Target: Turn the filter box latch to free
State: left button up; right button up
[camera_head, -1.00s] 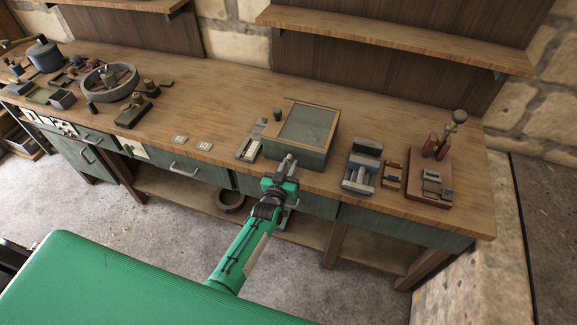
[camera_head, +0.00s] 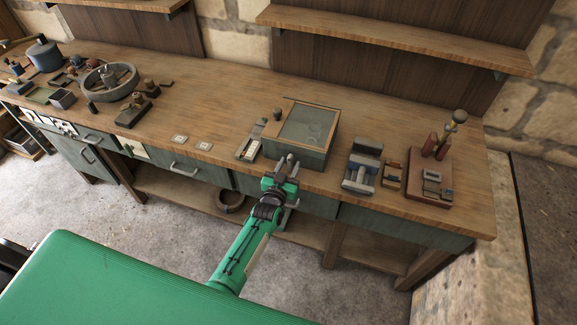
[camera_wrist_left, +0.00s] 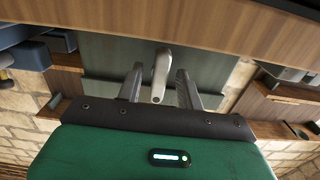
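The filter box (camera_head: 300,153) is a teal box with a wood-framed clear lid, standing near the front edge of the bench. My left gripper (camera_head: 286,163) is in front of its front face. In the left wrist view, a pale grey lever, seemingly the latch (camera_wrist_left: 161,72), stands out from the teal box wall (camera_wrist_left: 112,58). It shows between the two dark, spread fingers of my left gripper (camera_wrist_left: 160,82), with small gaps on both sides. Whether a finger touches it is not clear. In the head view the gripper hides the latch. My right gripper is not in view.
A narrow tray of small parts (camera_head: 248,149) stands left of the box. A grey slotted block (camera_head: 361,170) and a reddish-brown stand (camera_head: 428,180) are to its right. The bench's front edge (camera_head: 225,164) lies close to my arm. The bench behind the box is mostly clear.

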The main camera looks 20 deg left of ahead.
pick_arm(q)
jog(key=shift+s, duration=0.1)
jog(key=s+b, duration=0.3)
jog(key=s, duration=1)
jog(key=shift+s+a, duration=0.25)
jog(key=shift+s, duration=0.05)
jog(key=s+f+g, duration=0.3)
jog(key=s+f, duration=0.3)
jog(key=f, duration=0.5)
jog(key=s+f+m+g, duration=0.1)
jog(key=s+f+g, duration=0.3)
jog(key=f, duration=0.7)
jog(key=s+f+g, duration=0.2)
jog(key=s+f, duration=0.5)
jog(key=f, duration=0.3)
jog(key=s+a+f+g, duration=0.2)
jog(key=s+f, duration=0.2)
jog(key=s, duration=0.5)
jog(key=s+a+f+g, duration=0.2)
jog(key=s+f, duration=0.3)
jog(key=s, duration=0.4)
jog(key=s+a+f+g, duration=0.2)
jog(key=s+f+g, duration=0.2)
jog(key=s, duration=0.6)
jog(key=shift+a+f+m+y, duration=0.3)
jog(key=shift+a+f+m, duration=0.1)
jog(key=shift+f, duration=0.35)
